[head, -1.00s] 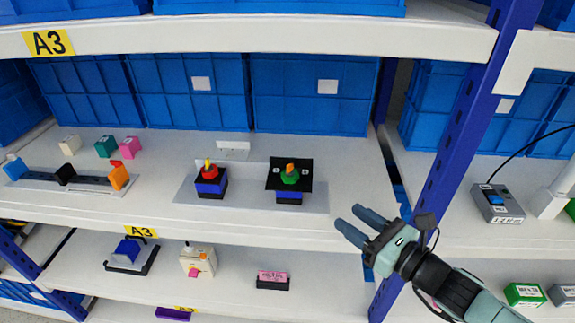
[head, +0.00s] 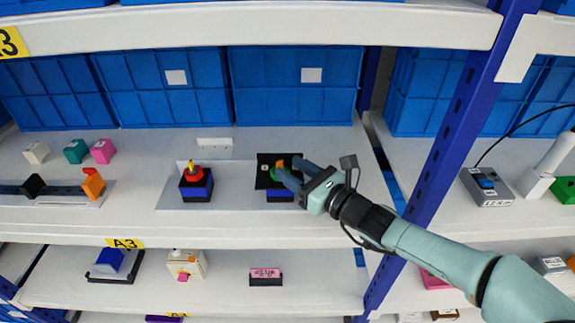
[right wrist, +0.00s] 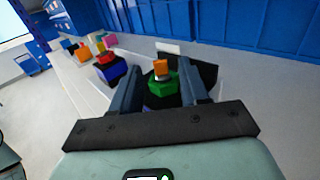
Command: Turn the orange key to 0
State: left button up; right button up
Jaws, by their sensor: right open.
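The orange key (head: 280,163) sits on a green knob (head: 274,172) on a black plate (head: 264,160) with a blue and black base, on the upper shelf. The right wrist view shows the orange key (right wrist: 161,68) upright on the green knob (right wrist: 163,86). My right gripper (head: 291,171) is open at the switch and covers part of the knob in the head view. In the right wrist view its fingers (right wrist: 163,88) stand to the left and right of the knob; contact cannot be told. The plate's markings are mostly too small to read. My left gripper is not in view.
A second switch with a red knob and yellow key (head: 193,177) stands left on the same white base plate (head: 168,195). Blue crates (head: 290,85) line the back. A blue rack post (head: 455,140) rises at right, beside my right arm. Small coloured blocks (head: 75,151) lie at left.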

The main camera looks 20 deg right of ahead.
aim_at(280, 165)
jog(key=shift+x, duration=1.1)
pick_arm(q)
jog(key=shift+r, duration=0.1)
pick_arm(e)
grip_shut()
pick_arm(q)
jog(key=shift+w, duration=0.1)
